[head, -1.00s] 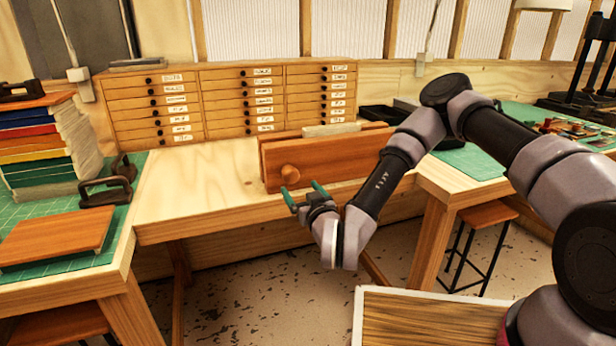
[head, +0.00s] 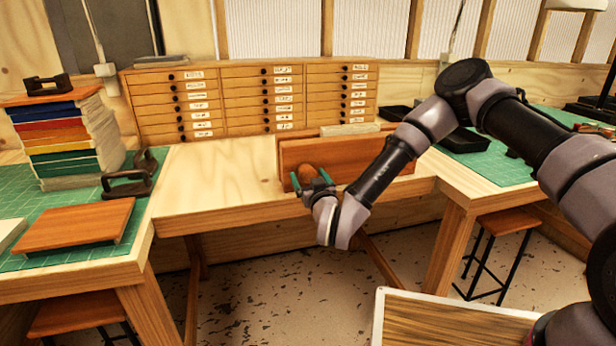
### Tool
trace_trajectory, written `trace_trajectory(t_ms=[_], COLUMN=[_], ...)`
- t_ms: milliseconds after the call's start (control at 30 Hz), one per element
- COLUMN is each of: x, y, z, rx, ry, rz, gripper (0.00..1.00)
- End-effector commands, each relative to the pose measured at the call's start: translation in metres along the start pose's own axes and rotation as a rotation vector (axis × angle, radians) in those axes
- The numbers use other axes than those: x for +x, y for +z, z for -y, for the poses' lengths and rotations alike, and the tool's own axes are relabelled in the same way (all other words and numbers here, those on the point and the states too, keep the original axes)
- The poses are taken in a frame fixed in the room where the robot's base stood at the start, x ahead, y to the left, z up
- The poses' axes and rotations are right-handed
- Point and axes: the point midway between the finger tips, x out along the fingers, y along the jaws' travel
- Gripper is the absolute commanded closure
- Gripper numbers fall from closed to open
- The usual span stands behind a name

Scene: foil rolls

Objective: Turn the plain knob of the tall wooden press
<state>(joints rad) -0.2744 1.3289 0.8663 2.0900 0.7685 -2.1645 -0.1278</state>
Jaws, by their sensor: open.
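The tall wooden press (head: 350,155) stands on the light wooden table near its front edge, two reddish-brown boards upright with a pale block showing between them at the top. Its plain round wooden knob (head: 307,171) sticks out of the front board, towards the left end. My gripper (head: 310,178) is open at the knob, with one green-tipped finger to each side of it in the picture. I cannot tell whether the fingers touch it. The knob's lower part is hidden by the gripper, and my forearm covers part of the press's right side.
A cabinet of small labelled drawers (head: 250,103) stands behind the press. Stacked books (head: 65,140), dark metal clamps (head: 128,183) and a flat wooden board (head: 78,226) lie on the left green mat. The table left of the press is clear. A black tray (head: 465,138) sits to the right.

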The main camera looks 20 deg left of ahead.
Motion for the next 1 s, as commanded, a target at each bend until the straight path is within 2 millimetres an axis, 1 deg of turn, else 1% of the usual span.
trace_trajectory(t_ms=[100,367,467,500,600,667,767,1000], x=[0.0061,0.0069,0.0069,0.0068,0.0068,0.0068,0.0068,0.0066], y=[-0.0002,0.0000,0.0000,0.0000,0.0000,0.0000,0.0001,0.0006], z=[0.0001,0.0002,0.0002,0.0002,0.0002,0.0001,0.0001,0.0004], rx=[-0.001,0.000,0.000,0.000,0.000,0.002,0.052,0.302], ry=[-0.001,-0.001,-0.001,-0.001,-0.001,-0.001,-0.001,-0.001], rz=[-0.001,0.000,0.000,0.000,0.000,0.000,0.002,0.008], gripper=[0.11,0.11,0.46,0.61,0.97,0.97,0.97,0.96])
